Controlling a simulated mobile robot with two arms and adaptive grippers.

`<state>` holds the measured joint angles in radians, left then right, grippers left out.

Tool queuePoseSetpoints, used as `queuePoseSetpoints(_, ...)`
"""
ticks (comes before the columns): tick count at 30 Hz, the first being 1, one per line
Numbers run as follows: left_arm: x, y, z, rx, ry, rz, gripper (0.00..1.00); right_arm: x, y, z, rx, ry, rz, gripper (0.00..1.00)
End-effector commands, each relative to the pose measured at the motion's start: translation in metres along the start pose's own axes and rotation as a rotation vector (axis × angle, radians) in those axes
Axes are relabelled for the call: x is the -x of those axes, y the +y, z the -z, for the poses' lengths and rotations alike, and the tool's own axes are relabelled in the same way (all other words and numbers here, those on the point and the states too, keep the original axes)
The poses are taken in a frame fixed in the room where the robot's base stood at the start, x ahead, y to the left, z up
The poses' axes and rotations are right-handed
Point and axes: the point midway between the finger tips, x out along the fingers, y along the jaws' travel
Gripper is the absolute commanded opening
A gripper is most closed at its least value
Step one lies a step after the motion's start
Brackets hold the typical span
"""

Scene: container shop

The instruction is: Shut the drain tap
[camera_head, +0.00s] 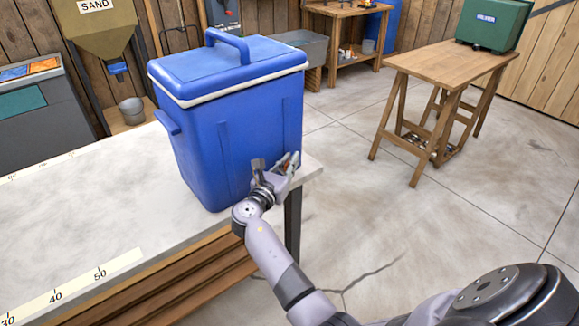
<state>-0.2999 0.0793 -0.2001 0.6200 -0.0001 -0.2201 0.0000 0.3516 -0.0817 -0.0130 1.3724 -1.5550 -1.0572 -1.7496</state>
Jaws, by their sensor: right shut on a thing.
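A blue cooler (230,120) with a white-rimmed lid and a top handle stands upright on the workbench, near its right end. Its lid is shut. My right gripper (276,165) is at the lower right part of the cooler's near face. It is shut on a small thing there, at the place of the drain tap. The fingers hide the tap, so I cannot tell how its lever is turned. My left gripper is not in view.
The pale workbench top (120,215) is clear left of the cooler, with a ruler strip (75,283) along its near edge. A wooden trestle table (450,62) bearing a green case (494,25) stands back right. The floor between is open.

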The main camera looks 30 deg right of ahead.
Motion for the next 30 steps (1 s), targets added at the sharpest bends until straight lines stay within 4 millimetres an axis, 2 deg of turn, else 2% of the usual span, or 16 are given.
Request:
queuePoseSetpoints(3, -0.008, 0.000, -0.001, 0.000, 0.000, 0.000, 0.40, 0.001, 0.004, 0.002, -0.004, 0.001, 0.061, 0.00)
queuePoseSetpoints(12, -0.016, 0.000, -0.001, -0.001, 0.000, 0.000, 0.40, 0.001, 0.003, 0.000, -0.005, 0.001, 0.163, 0.00)
queuePoseSetpoints(28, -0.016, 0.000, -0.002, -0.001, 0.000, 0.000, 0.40, 0.001, 0.003, -0.002, -0.005, -0.001, 0.182, 0.00)
queuePoseSetpoints(29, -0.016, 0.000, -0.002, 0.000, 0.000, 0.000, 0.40, 0.001, 0.003, -0.002, -0.005, -0.001, 0.182, 0.13)
queuePoseSetpoints(30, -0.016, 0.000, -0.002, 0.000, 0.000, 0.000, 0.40, 0.001, 0.002, -0.002, -0.005, -0.001, 0.182, 0.15)
